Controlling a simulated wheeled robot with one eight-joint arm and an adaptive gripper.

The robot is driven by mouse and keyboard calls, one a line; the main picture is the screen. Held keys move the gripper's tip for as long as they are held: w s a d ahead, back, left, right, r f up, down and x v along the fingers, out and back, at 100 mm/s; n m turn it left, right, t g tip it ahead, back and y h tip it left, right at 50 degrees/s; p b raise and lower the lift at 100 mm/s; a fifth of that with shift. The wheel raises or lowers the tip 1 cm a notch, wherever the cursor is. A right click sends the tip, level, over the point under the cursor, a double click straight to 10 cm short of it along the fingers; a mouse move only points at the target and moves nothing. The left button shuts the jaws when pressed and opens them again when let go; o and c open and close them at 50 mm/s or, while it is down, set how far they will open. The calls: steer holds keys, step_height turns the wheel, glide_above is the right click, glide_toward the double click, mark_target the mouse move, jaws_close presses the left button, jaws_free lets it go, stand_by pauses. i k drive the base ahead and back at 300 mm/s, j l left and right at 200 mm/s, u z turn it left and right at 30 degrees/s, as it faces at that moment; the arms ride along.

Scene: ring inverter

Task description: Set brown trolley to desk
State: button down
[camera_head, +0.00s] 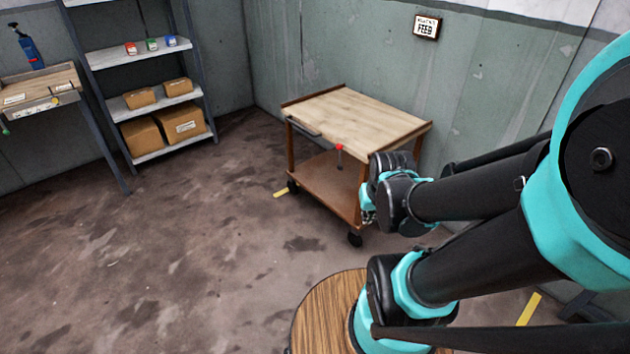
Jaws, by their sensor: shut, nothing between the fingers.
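The brown trolley (318,186) stands against the back wall, right of centre. It has a pale wooden top, a brown lower shelf and dark castors. A grey bar (303,128) runs along its left front edge. A small red knob on a grey stem (339,150) shows in front of its open side. The desk (42,84) is at the far left, with a wooden top and dark legs, partly cut off. My gripper (367,210) is at the arm's end, in front of the trolley's right side in the picture. It is shut and empty, largely hidden by my wrist; contact cannot be told.
A grey shelf rack (130,57) with cardboard boxes (182,124) and small coloured items stands between desk and trolley. A blue bottle (28,48) stands on the desk. Yellow floor marks (281,193) lie near the trolley. The floor at left and centre is clear.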

mark_target(364, 125)
steer(key=i+j, duration=0.3)
steer(key=i, duration=0.15)
steer(key=i+j, duration=0.35)
steer(key=i, duration=0.15)
